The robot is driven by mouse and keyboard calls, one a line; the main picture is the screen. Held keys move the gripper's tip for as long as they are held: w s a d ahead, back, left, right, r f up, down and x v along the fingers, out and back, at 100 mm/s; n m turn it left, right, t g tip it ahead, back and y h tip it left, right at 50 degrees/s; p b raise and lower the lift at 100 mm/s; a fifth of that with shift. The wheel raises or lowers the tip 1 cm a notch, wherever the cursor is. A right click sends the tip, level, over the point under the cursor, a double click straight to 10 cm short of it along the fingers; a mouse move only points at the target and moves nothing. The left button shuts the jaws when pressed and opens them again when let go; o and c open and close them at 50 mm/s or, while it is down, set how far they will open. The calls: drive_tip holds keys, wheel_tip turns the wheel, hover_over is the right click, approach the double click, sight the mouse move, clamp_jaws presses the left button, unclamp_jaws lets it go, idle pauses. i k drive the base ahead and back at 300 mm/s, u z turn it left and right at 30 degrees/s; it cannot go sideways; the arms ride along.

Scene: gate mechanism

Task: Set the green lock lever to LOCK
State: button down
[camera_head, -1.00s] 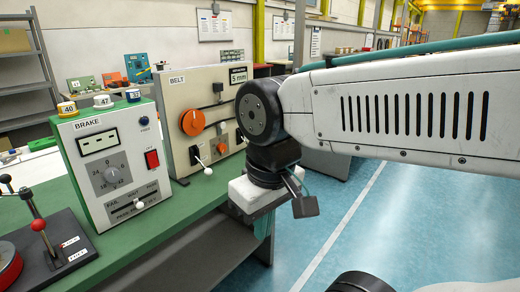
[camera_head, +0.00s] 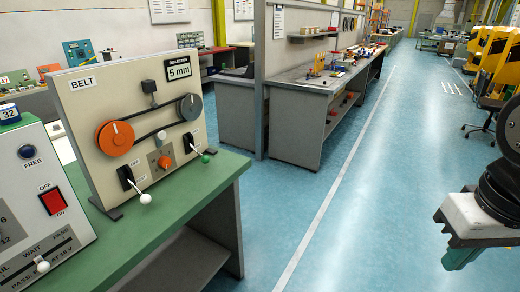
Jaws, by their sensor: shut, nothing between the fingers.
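The green-knobbed lever (camera_head: 205,158) sticks out from the lower right of the cream BELT panel (camera_head: 85,112). Its shaft slants down and right from a dark slot. The small labels by it are too small to read surely. A white-knobbed lever (camera_head: 145,198) sits to its left on the same panel. My gripper (camera_head: 462,257) is at the right edge, far to the right of the panel and touching nothing. Its white body shows, with a teal part below. It is shut and empty; its fingertips are hard to make out.
The BELT panel also carries an orange pulley (camera_head: 115,138), a grey pulley (camera_head: 190,107) and a small orange knob (camera_head: 164,162). The BRAKE box (camera_head: 35,215) stands to its left on the green bench (camera_head: 160,232). The blue floor (camera_head: 350,230) between bench and gripper is clear.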

sight(205, 159)
drive_tip(key=z, duration=0.15)
drive_tip(key=i, duration=1.35)
drive_tip(key=u, duration=2.1)
